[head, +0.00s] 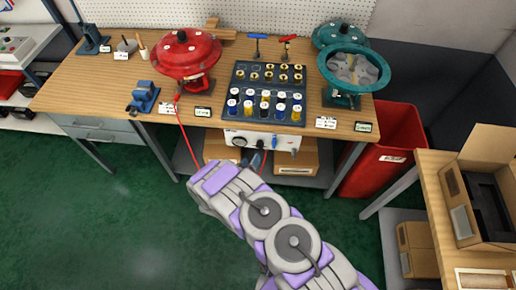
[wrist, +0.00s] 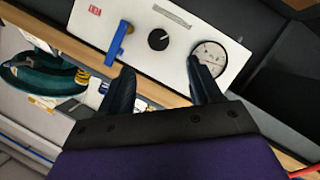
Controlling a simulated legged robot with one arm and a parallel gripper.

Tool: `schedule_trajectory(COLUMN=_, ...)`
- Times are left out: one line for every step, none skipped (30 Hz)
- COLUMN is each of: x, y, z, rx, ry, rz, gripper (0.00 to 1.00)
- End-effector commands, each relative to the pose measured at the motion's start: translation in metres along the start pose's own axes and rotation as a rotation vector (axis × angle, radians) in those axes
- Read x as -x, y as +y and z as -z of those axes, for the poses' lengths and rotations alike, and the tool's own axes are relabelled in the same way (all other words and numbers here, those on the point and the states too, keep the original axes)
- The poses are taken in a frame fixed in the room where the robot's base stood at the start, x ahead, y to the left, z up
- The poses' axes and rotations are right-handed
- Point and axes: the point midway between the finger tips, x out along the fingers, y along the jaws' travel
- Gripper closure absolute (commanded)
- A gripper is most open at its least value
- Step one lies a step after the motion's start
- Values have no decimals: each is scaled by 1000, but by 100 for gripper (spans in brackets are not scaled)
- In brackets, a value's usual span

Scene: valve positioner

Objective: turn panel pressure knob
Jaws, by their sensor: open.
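The white pressure panel (head: 287,143) hangs under the front edge of the workbench in the head view. In the wrist view the white panel (wrist: 150,75) lies tilted across the upper part. The round black knob (wrist: 158,39) has a pale pointer mark and sits between a blue lever (wrist: 119,41) and a round dial gauge (wrist: 208,58). My gripper (wrist: 162,76) is open and empty, its two dark fingers spread toward the panel. The knob shows beyond the gap between the fingertips, apart from them. The right fingertip overlaps the gauge's edge in the picture.
The wooden workbench (head: 100,82) overhangs the panel and carries a red valve actuator (head: 186,52), a teal one (head: 353,70) and a dark fittings tray (head: 240,75). Cardboard boxes (head: 297,160) stand below. A red bin (head: 400,130) is at right. The green floor (head: 90,215) at left is clear.

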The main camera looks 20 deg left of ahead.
Motion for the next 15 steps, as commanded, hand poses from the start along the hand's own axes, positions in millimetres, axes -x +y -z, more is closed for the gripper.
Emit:
schedule_trajectory(x=-11, y=0, z=-2, rx=-5, ry=-2, rz=-3, gripper=36)
schedule_trajectory(x=-18, y=1, z=-2, rx=-3, ry=-2, rz=-4, gripper=36)
schedule_trajectory(x=-25, y=1, z=-2, rx=-3, ry=-2, rz=-3, gripper=36)
schedule_trajectory(x=-31, y=0, z=-3, rx=-2, ry=-2, rz=-3, gripper=36)
schedule_trajectory(x=-37, y=0, z=-3, rx=-1, ry=-3, rz=-3, gripper=36)
schedule_trajectory(x=-44, y=0, z=-3, rx=-2, ry=-1, rz=-3, gripper=36)
schedule_trajectory(x=-50, y=1, z=-2, rx=-2, ry=0, rz=-4, gripper=36)
schedule_trajectory(x=-56, y=0, z=-2, rx=-3, ry=0, rz=-3, gripper=36)
schedule_trajectory(x=-63, y=1, z=-3, rx=-3, ry=-1, rz=-4, gripper=36)
schedule_trajectory(x=-68, y=1, z=-3, rx=-2, ry=-1, rz=-4, gripper=36)
schedule_trajectory(x=-73, y=1, z=-3, rx=0, ry=-1, rz=-3, gripper=36)
schedule_trajectory(x=-79, y=1, z=-3, rx=0, ry=-1, rz=-3, gripper=36)
schedule_trajectory(x=-82, y=0, z=-2, rx=-1, ry=-1, rz=-2, gripper=36)
schedule_trajectory(x=-86, y=0, z=-2, rx=-2, ry=0, rz=-1, gripper=36)
schedule_trajectory(x=-91, y=0, z=-1, rx=-2, ry=0, rz=0, gripper=36)
